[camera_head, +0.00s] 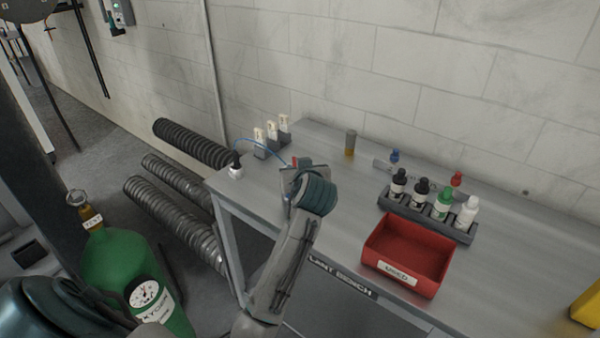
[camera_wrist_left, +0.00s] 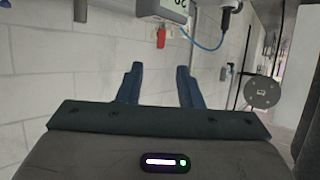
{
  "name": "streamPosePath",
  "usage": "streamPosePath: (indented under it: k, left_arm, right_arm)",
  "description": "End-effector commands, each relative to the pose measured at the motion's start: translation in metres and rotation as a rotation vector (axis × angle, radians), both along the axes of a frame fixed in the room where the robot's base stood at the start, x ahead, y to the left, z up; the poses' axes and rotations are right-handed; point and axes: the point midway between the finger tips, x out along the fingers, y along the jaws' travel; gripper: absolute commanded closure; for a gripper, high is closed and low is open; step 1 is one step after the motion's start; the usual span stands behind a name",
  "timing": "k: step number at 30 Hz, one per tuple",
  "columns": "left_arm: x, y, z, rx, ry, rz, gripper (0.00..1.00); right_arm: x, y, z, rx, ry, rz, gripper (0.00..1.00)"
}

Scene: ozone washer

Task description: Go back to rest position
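My left arm crosses the middle of the head view. Its gripper (camera_head: 294,180) is above the left part of the grey bench (camera_head: 520,245), mostly hidden behind my teal wrist. In the left wrist view, which looks upside down, my gripper's two fingers (camera_wrist_left: 160,85) stand apart with nothing between them. A pale device with a display (camera_wrist_left: 168,8) is at that view's top edge, apart from the fingers. A red part (camera_wrist_left: 161,38) is beside it, and a blue cable (camera_wrist_left: 205,43) runs from it. My right gripper is not in view.
The bench holds a red "USED" bin (camera_head: 405,255), a rack of dropper bottles (camera_head: 425,212), white-topped holders (camera_head: 272,137) and a white-and-black fitting (camera_head: 236,170). The brick wall (camera_head: 450,60) closes the back.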

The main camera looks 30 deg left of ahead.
Motion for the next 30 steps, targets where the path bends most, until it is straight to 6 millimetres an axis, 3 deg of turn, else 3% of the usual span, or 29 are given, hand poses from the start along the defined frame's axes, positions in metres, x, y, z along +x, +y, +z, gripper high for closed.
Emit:
streamPosePath:
  k: [15,19,23,27,30]
  left_arm:
    - [-0.001,0.0,0.0,0.0,0.001,0.0,0.67]
    - [-0.014,-0.002,-0.019,-0.005,0.047,-0.023,0.67]
    - [-0.052,-0.01,-0.065,-0.022,0.169,-0.094,0.67]
    - [-0.113,-0.024,-0.122,-0.051,0.345,-0.21,0.67]
    - [-0.161,-0.036,-0.154,-0.075,0.466,-0.303,0.67]
  right_arm:
    - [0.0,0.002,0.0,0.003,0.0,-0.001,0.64]
    - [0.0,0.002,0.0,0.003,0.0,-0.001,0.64]
    - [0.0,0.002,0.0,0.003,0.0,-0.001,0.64]
    - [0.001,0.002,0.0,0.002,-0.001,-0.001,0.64]
    - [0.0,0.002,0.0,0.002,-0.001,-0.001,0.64]
